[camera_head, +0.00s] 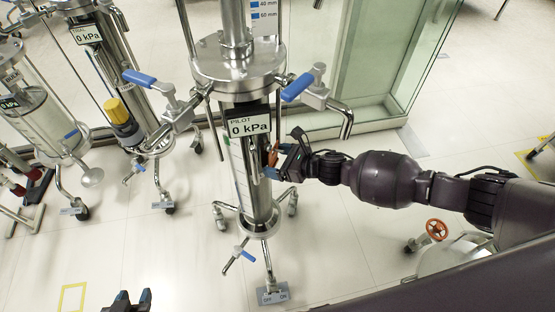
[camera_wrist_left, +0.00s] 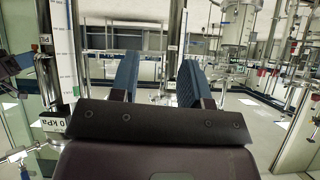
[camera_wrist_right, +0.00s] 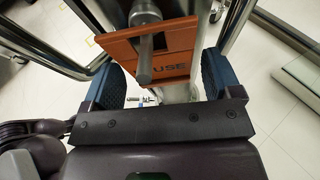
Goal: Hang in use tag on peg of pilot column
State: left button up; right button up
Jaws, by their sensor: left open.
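The pilot column (camera_head: 248,185) stands upright in the middle of the head view, with a "PILOT 0 kPa" display (camera_head: 249,125). The orange in use tag (camera_wrist_right: 170,62) is at the column's right side, partly showing "USE"; a small part shows in the head view (camera_head: 273,155). A metal peg (camera_wrist_right: 145,62) crosses in front of the tag's face; how it passes through the tag is not clear. My right gripper (camera_head: 275,160) is at the tag, its fingers spread apart on either side of it in the right wrist view (camera_wrist_right: 162,75). My left gripper (camera_head: 132,298) is open and empty, low in the head view.
Blue-handled valves (camera_head: 298,87) stick out above the display. Other columns (camera_head: 105,75) stand at the left. A glass-walled cabinet (camera_head: 380,50) is behind, and an orange handwheel (camera_head: 437,229) is at lower right.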

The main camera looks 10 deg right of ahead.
pick_arm(q)
jog(key=shift+w, duration=0.1)
pick_arm(e)
jog(key=shift+o, duration=0.5)
jog(key=shift+s+d+r, duration=0.2)
jog(key=shift+s+d, duration=0.05)
jog(key=shift+d, duration=0.15)
pick_arm(q)
jog(key=shift+r+p, duration=0.65)
jog(key=shift+p, duration=0.15)
pick_arm(e)
jog(key=v, duration=1)
jog(key=shift+a+f, duration=0.1)
